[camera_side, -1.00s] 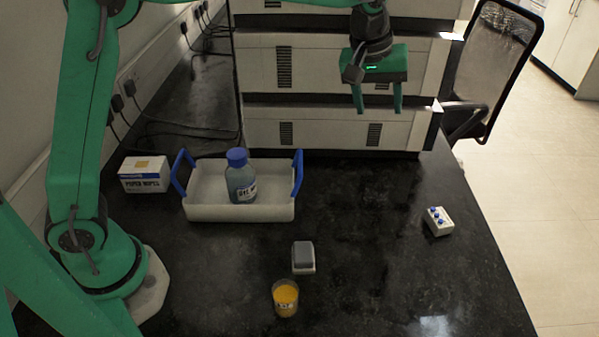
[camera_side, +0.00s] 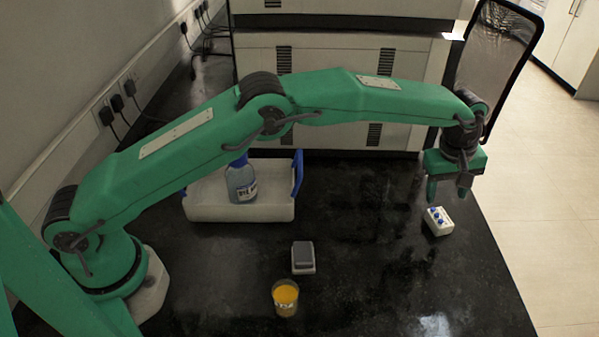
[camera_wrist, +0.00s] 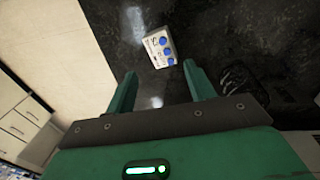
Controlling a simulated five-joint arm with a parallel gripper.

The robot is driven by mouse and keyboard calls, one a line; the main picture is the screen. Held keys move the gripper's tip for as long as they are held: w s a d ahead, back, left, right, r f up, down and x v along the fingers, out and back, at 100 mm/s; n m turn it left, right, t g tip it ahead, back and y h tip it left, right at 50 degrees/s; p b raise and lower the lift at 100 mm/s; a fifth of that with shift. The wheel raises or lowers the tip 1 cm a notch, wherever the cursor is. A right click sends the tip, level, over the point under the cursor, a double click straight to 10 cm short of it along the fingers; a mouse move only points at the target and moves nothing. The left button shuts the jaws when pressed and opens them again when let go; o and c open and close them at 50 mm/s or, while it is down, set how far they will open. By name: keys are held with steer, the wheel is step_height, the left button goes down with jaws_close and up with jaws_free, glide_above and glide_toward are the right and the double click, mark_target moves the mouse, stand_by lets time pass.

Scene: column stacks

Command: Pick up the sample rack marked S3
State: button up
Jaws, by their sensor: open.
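A small white sample rack (camera_side: 438,221) with several blue caps stands on the black bench near its right edge. In the wrist view the rack (camera_wrist: 160,46) lies just ahead of the fingertips, roughly between their lines, with dark marking on its face that is hard to read. My gripper (camera_side: 449,191) is above and slightly behind the rack in the side view, apart from it. In the wrist view my gripper (camera_wrist: 158,72) has its two green fingers spread with nothing between them.
A white tray (camera_side: 215,208) with blue handles holds a blue-capped bottle (camera_side: 241,182). A grey-topped box (camera_side: 303,257) and a beaker of orange liquid (camera_side: 286,297) stand at the front middle. White instrument stacks (camera_side: 340,130) line the back.

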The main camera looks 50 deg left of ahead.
mark_target(440, 215)
steer(key=shift+d+f, duration=0.1)
steer(key=shift+f, duration=0.15)
steer(key=shift+w+d+f, duration=0.1)
steer(key=shift+w+f, duration=0.05)
steer(key=shift+f, duration=1.1)
steer(key=shift+w+f, duration=0.2)
steer(key=shift+f, duration=2.4)
steer(key=c, duration=0.9)
